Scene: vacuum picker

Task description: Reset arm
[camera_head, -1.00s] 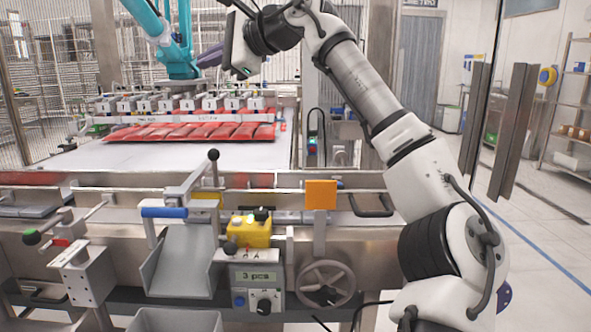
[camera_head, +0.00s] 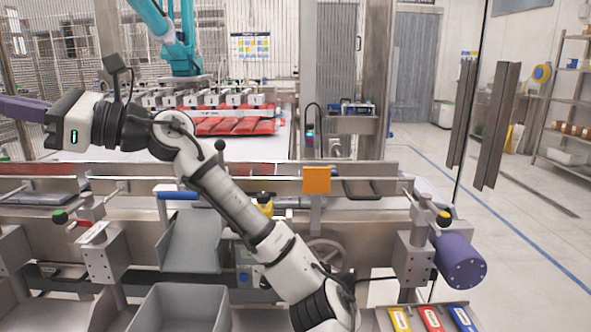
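My arm reaches from the bottom centre up to the left, across the front of the machine. My gripper (camera_head: 20,108) is at the far left, held above the machine's front rails. Its white wrist housing (camera_head: 70,122) is seen from the side, and a long purple part extends left from it towards the picture's edge. The fingertips do not show clearly, so I cannot tell whether they are open or shut. I see nothing clearly held.
A teal robot arm (camera_head: 176,45) stands over several red packs (camera_head: 235,125) on the white conveyor. Below are a grey chute (camera_head: 195,240), a grey bin (camera_head: 180,308) and a purple cylinder (camera_head: 460,260). Coloured packets (camera_head: 432,318) lie at bottom right. The floor (camera_head: 540,235) on the right is clear.

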